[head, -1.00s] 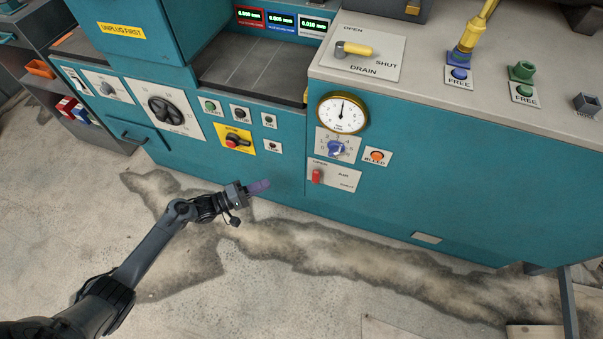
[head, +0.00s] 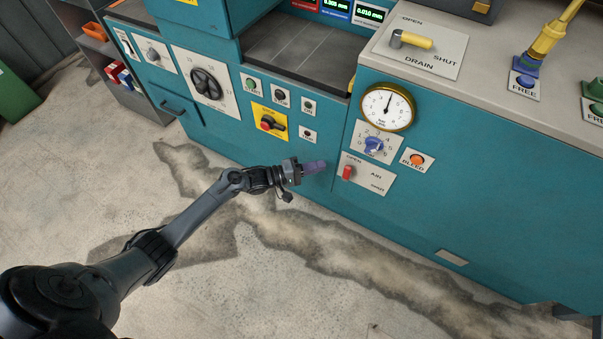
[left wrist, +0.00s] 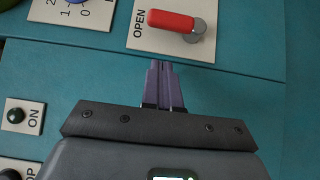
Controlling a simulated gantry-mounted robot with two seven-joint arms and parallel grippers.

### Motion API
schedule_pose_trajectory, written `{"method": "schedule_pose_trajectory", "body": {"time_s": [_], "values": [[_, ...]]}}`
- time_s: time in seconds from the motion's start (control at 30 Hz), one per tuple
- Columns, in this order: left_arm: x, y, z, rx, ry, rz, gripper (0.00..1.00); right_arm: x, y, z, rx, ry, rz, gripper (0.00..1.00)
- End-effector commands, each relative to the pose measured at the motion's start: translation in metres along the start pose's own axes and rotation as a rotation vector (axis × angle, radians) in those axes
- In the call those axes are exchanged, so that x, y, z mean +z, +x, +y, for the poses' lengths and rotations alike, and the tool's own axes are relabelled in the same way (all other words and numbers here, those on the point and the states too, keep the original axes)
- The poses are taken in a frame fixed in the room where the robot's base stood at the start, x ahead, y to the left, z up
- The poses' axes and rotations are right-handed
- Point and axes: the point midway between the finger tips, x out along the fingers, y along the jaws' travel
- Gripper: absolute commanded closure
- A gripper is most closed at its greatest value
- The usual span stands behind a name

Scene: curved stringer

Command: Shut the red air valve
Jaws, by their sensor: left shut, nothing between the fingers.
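The red air valve handle (head: 348,172) sits at the OPEN end of its white plate (head: 367,177), low on the teal machine's front. The plate's SHUT mark is at its lower right. In the left wrist view the red handle (left wrist: 171,21) lies along the plate beside the word OPEN, with a grey round pivot at its right end. My left gripper (head: 315,167) is shut and empty, its purple fingers pointing at the machine just left of the valve. In the left wrist view the fingertips (left wrist: 160,64) are just below the plate, apart from the handle. My right gripper is out of view.
A blue selector knob (head: 374,145) and a pressure gauge (head: 388,107) sit above the valve. An orange bleed button (head: 416,160) is to the right. A yellow-backed red switch (head: 269,122) and small buttons are to the left. The floor before the machine is clear.

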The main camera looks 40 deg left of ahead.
Motion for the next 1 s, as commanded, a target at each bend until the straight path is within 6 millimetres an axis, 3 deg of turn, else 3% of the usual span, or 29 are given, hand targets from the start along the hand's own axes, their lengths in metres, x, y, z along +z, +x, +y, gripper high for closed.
{"method": "schedule_pose_trajectory", "body": {"time_s": [0.1, 0.4, 1.0], "values": [[0.004, 0.019, -0.004, 0.001, 0.001, -0.001, 1.0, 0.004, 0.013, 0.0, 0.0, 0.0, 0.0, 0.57], [0.025, 0.039, -0.002, 0.0, 0.001, -0.001, 1.0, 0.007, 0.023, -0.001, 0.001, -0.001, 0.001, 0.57], [0.027, 0.04, 0.002, -0.006, 0.004, 0.005, 1.0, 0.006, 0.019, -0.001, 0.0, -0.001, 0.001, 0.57]]}}
